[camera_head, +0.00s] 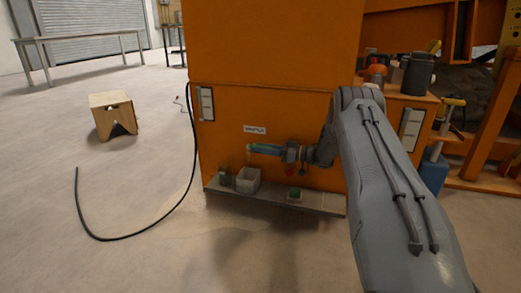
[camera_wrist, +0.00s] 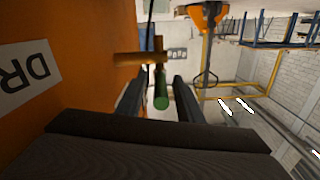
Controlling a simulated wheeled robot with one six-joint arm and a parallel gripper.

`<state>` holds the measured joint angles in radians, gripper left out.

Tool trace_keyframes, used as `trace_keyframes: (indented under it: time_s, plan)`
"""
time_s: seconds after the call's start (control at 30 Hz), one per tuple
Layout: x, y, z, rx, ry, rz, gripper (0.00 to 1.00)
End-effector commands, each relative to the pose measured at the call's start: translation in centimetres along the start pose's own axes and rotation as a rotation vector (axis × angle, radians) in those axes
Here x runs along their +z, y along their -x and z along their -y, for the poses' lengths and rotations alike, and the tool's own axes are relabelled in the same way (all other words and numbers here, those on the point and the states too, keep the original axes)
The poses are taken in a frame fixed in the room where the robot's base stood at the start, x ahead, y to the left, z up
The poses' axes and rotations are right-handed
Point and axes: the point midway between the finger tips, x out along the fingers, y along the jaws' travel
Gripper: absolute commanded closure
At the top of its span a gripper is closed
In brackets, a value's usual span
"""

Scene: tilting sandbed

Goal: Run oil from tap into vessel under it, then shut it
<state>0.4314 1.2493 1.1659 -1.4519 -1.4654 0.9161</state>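An orange cabinet (camera_head: 272,60) carries a white label (camera_head: 254,130), part of which shows in the wrist view (camera_wrist: 27,75). A brass-coloured tap (camera_wrist: 140,58) sticks out from the orange wall, with a green-ended handle (camera_wrist: 161,101). My gripper (camera_wrist: 161,92) has its two fingers apart, one on each side of the handle, with gaps visible. In the head view my gripper (camera_head: 262,149) is low against the cabinet front, above a ledge. A light grey open box (camera_head: 247,180) stands on that ledge, roughly below the fingertips. I cannot tell whether oil is flowing.
A smaller grey container (camera_head: 226,177) and a small item with a green top (camera_head: 294,193) also stand on the ledge (camera_head: 325,202). A black cable (camera_head: 100,238) loops over the floor. A wooden stool (camera_head: 112,115) stands left, with open floor around it.

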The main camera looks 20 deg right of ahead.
Motion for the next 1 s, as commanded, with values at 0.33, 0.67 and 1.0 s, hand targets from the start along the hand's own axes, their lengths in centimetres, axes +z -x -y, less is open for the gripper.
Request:
trace_keyframes:
  time_s: [0.33,0.67,1.0]
  plan:
    - [-0.2,3.9,0.0,0.003,-0.001,0.0,0.67]
    - [-0.1,7.4,0.1,-0.001,0.0,0.0,0.67]
    - [0.0,7.6,0.0,-0.002,0.0,0.0,0.67]
